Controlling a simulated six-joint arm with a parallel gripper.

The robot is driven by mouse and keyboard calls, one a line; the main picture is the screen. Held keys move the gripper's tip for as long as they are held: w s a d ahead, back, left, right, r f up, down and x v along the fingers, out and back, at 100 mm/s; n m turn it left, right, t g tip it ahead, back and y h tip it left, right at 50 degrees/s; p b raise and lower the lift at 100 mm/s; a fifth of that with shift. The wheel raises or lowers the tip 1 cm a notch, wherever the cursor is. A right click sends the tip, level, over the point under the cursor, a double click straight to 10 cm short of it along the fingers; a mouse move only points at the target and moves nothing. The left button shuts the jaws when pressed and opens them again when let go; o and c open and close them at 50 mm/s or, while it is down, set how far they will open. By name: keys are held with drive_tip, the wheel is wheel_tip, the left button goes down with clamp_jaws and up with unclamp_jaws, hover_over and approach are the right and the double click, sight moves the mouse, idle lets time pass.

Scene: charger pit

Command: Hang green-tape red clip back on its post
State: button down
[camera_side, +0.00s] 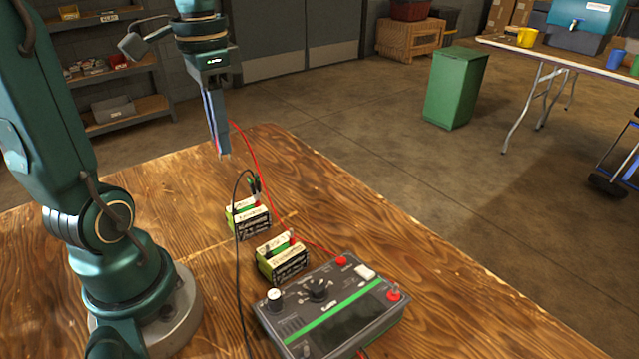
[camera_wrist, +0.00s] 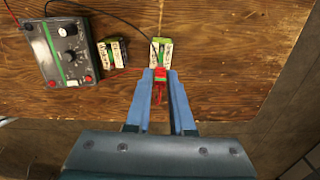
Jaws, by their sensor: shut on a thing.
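My gripper (camera_side: 222,155) is raised above the far part of the wooden table. In the wrist view, my gripper (camera_wrist: 161,78) has its blue fingers shut on the red clip (camera_wrist: 160,76), with a bit of green by it. The clip is mostly hidden by the fingers in the side view. A red lead (camera_side: 248,150) runs from my gripper down toward the charger (camera_side: 335,310). The charger has red knobs or posts (camera_side: 341,261) at its right side; which one is the clip's post I cannot tell. My gripper is well apart from the charger.
Two batteries stand on the table: a farther one (camera_side: 250,220) with a dark clip on top (camera_side: 254,186), and a nearer one (camera_side: 283,260) beside the charger. A black lead (camera_side: 237,250) loops over the table. The right part of the table (camera_side: 420,265) is clear.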

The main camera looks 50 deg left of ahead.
hover_over(396, 285)
drive_tip(key=shift+f, duration=0.7)
idle(0.6)
drive_tip(key=shift+f, duration=0.25)
idle(0.3)
drive_tip(key=shift+f, duration=3.35)
drive_tip(key=shift+f, duration=0.2)
drive_tip(key=c, duration=0.7)
unclamp_jaws()
